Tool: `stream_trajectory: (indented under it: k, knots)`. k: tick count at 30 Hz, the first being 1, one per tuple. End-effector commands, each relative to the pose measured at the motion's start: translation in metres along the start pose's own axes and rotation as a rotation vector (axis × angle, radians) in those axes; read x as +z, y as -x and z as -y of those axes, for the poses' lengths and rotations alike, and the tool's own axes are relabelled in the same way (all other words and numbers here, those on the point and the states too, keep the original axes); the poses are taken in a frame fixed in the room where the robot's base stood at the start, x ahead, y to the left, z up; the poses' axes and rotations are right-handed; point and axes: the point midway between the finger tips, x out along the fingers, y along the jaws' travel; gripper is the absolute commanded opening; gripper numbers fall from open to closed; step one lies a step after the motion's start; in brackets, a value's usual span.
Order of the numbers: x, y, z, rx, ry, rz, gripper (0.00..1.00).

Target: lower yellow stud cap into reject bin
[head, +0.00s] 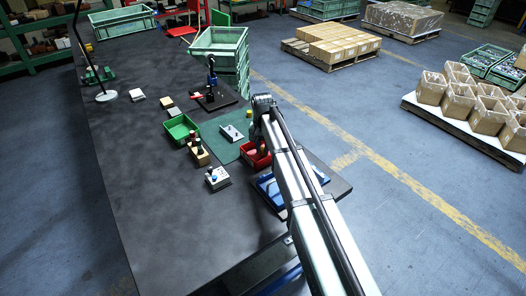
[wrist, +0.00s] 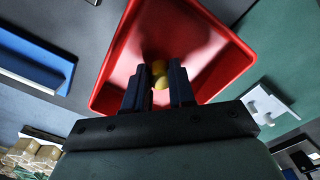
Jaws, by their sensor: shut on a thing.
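The red reject bin (wrist: 215,50) fills the middle of the wrist view, and it also shows in the head view (head: 248,158), partly hidden by my arm. My gripper (wrist: 159,76) points down into the bin's opening. Its dark fingers are shut on the yellow stud cap (wrist: 160,83). A second rounded yellow shape shows just above it in the wrist view; I cannot tell whether it is part of the same cap or another piece. The cap's height above the bin floor is unclear. In the head view my arm hides the fingertips and the cap.
A green mat (head: 222,148) with a pale plate (head: 232,132) lies left of the bin. A blue tray (head: 268,188) lies in front. A green bin (head: 181,129), a black fixture (head: 213,98) and a small yellow piece (head: 249,113) stand nearby.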

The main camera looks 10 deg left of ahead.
Motion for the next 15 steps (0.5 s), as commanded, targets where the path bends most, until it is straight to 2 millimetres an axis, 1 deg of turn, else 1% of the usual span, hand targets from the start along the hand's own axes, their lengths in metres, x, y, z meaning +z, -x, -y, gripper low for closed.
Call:
stream_trajectory:
  k: [15]
  knots:
    - [0.0002, -0.0063, -0.0001, 0.000, 0.000, 0.000, 0.00]
